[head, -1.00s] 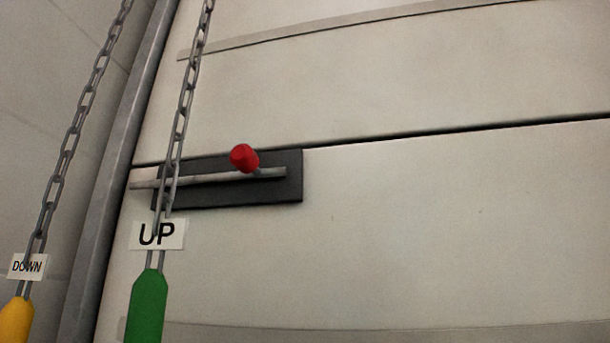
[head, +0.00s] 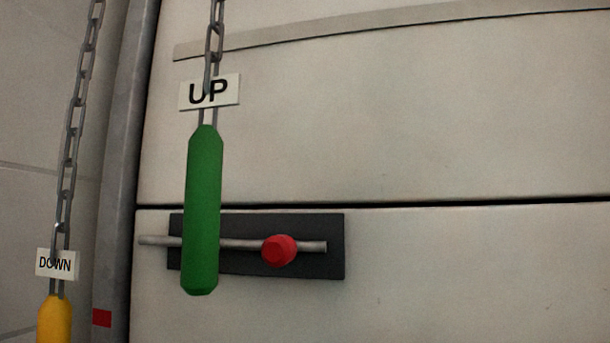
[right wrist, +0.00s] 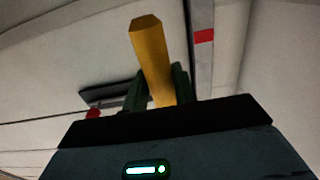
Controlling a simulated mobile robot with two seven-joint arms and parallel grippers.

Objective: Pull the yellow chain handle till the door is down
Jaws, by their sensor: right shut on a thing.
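The yellow chain handle (head: 54,320) hangs at the lower left of the head view, below a white DOWN tag (head: 56,264) on its chain; its lower end is cut off. In the right wrist view, my right gripper (right wrist: 159,74) is shut on the yellow handle (right wrist: 150,48), which stands out beyond the fingers. The door (head: 450,120) is made of pale, wide panels; its bottom edge is out of view. A dark latch plate (head: 310,262) with a metal bolt and red knob (head: 279,251) is on it. My left gripper is not in view.
A green handle (head: 203,200) with an UP tag (head: 225,92) hangs right of the yellow one, in front of the latch. A grey door rail (head: 120,170) with a red mark (head: 102,318) stands between the wall and the door.

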